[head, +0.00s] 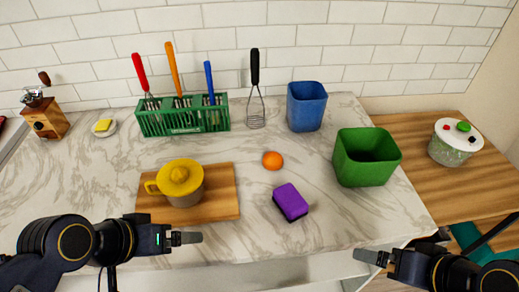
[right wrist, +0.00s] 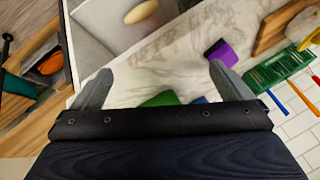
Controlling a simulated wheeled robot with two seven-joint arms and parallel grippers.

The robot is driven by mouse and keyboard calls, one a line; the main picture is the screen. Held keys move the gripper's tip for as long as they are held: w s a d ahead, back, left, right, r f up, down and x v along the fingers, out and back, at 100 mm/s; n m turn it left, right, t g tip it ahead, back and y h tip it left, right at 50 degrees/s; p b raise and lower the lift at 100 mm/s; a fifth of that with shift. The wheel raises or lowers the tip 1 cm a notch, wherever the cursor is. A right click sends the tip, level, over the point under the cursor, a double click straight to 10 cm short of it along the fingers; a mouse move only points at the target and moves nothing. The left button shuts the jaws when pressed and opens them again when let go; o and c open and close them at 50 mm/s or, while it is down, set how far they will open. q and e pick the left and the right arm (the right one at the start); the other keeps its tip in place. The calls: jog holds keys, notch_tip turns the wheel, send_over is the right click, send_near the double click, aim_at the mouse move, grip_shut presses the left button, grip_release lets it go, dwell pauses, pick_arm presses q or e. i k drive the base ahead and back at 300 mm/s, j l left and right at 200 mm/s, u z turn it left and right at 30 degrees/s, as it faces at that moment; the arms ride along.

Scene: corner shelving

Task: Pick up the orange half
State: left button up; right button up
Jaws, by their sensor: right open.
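The orange half (head: 272,160) lies on the marble counter in the middle of the head view, right of the cutting board. It shows as a small round orange shape; its cut face cannot be made out. My right gripper (head: 368,257) is at the counter's front edge, to the right of and nearer than the orange. In the right wrist view its fingers (right wrist: 162,82) are wide apart with nothing between them. My left gripper (head: 188,238) is in front of the cutting board, away from the orange. Its fingers are seen side-on, so their opening is unclear.
A purple sponge (head: 290,202) lies just in front of the orange. A yellow-topped juicer (head: 180,178) stands on the wooden board (head: 222,205). A green bin (head: 366,158), blue bin (head: 307,106), whisk (head: 255,95) and green utensil rack (head: 160,124) stand around.

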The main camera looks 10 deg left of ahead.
aim_at(272, 161)
jog(key=l+u, duration=0.15)
jog(key=u, duration=0.25)
jog(key=k+l+u, duration=0.1)
jog(key=u, duration=0.25)
jog(key=k+l+u, duration=0.1)
jog(key=u, duration=0.3)
jog(key=k+u, duration=0.1)
jog(key=u, duration=0.25)
